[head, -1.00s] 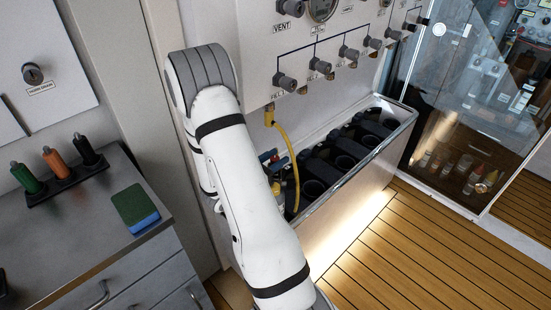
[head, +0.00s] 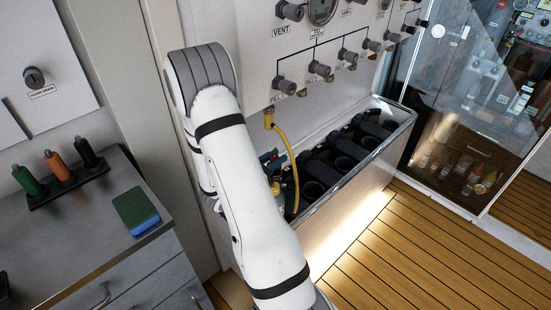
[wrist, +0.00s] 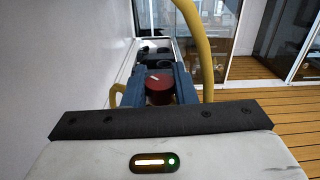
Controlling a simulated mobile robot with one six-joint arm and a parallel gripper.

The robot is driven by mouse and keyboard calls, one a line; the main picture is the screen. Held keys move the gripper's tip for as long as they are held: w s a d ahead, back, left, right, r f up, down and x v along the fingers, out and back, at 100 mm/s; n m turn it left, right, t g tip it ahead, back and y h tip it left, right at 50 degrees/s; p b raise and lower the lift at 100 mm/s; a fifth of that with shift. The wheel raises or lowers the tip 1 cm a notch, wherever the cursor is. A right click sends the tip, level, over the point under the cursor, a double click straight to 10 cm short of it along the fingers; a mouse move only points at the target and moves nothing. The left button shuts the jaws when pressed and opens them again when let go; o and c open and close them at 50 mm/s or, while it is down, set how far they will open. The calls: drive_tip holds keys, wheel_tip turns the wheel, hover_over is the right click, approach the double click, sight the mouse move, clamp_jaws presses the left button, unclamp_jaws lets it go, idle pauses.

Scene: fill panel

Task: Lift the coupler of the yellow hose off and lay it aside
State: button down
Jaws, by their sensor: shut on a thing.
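The yellow hose (head: 290,150) hangs from a fitting under the panel and curves down to the near end of the cylinder trough. It also shows in the wrist view (wrist: 206,50), passing right of my gripper (wrist: 158,76), with another yellow stretch at the left. My gripper's blue-grey fingers are closed on either side of a dark red round knob with a white mark, which I take as the top of the coupler (wrist: 158,90). In the head view my gripper (head: 271,162) is small and partly behind my white arm. The coupler's underside and seat are hidden.
The metal trough (head: 372,153) holds several dark cylinders in a row. The panel with valve knobs (head: 285,88) rises close behind. A grey counter (head: 95,240) at left carries coloured-handled tools (head: 58,168) and a green-blue sponge (head: 137,210), with bare surface around them.

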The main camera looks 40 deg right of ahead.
drive_tip(key=shift+r+p, duration=1.35)
drive_tip(key=shift+r, duration=0.7)
drive_tip(key=shift+w, duration=0.1)
